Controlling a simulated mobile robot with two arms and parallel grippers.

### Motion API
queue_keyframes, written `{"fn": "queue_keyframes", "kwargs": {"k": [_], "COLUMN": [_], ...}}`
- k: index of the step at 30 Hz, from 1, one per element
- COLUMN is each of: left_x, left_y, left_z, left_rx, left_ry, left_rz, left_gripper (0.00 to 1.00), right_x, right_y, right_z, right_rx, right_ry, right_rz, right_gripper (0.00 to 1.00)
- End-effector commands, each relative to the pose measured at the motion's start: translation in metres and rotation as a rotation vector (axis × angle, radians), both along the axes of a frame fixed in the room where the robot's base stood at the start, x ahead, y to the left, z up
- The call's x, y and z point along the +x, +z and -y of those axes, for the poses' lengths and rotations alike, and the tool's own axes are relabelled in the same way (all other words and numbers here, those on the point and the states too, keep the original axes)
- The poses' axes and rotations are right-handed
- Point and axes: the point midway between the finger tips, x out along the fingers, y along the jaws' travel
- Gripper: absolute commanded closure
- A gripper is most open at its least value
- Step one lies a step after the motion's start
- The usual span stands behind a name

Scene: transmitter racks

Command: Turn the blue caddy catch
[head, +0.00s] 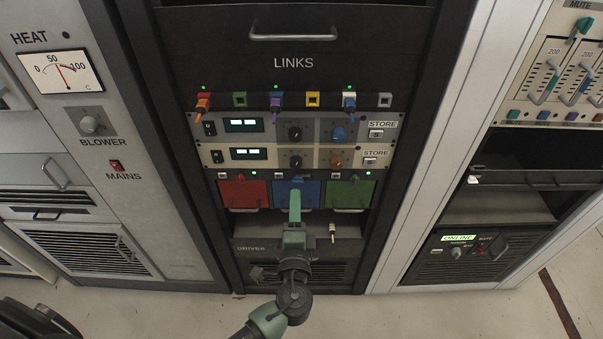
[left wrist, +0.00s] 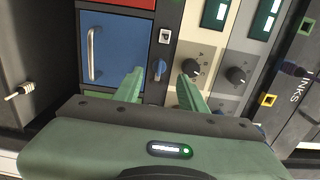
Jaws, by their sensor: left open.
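The blue caddy (head: 312,192) sits in the rack's caddy row between the red caddy (head: 240,193) and the green caddy (head: 350,194). In the left wrist view the blue caddy (left wrist: 110,42) appears turned sideways, with its metal handle (left wrist: 92,55) at its left. The small blue catch (left wrist: 160,69) is at its right edge. My left gripper (head: 295,192) is in front of the blue caddy and covers part of it. In the left wrist view its fingers (left wrist: 162,67) are open, one on each side of the catch, with gaps visible. I cannot tell their depth.
A small switch (left wrist: 165,36) lies close beside the catch. Two STORE panels with knobs (head: 294,134) sit above the caddies. A pale peg (head: 332,232) sticks out at the lower right of the caddies. The DRIVER panel (head: 252,249) is below.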

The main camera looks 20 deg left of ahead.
Motion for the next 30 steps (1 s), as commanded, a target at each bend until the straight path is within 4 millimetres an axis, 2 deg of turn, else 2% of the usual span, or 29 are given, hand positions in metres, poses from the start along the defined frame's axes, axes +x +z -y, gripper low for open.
{"fn": "queue_keyframes", "kwargs": {"k": [6,12,23,26,27,28,30], "left_x": [0.036,0.059,0.066,0.065,0.065,0.065,0.065], "left_y": [0.002,0.001,0.000,0.000,0.000,0.000,0.000], "left_z": [-0.010,-0.016,-0.018,-0.018,-0.018,-0.018,-0.018], "left_rx": [0.000,-0.002,-0.004,-0.004,-0.004,-0.004,-0.004], "left_ry": [0.000,-0.001,-0.001,-0.001,-0.001,-0.001,-0.001], "left_rz": [0.002,0.001,0.000,0.000,0.000,0.000,0.000], "left_gripper": [0.59,0.59,0.59,0.84,0.95,1.00,1.00], "right_x": [0.001,0.002,0.002,0.002,0.002,0.002,0.002], "right_y": [0.008,0.011,0.012,0.012,0.012,0.012,0.012], "right_z": [0.000,0.000,-0.001,-0.001,-0.001,-0.001,-0.001], "right_rx": [0.000,0.001,0.001,0.001,0.001,0.001,0.001], "right_ry": [0.000,0.000,0.000,0.000,0.000,0.000,0.000], "right_rz": [0.002,0.004,0.004,0.004,0.004,0.004,0.004], "right_gripper": [1.00,1.00,1.00,1.00,1.00,1.00,1.00]}}
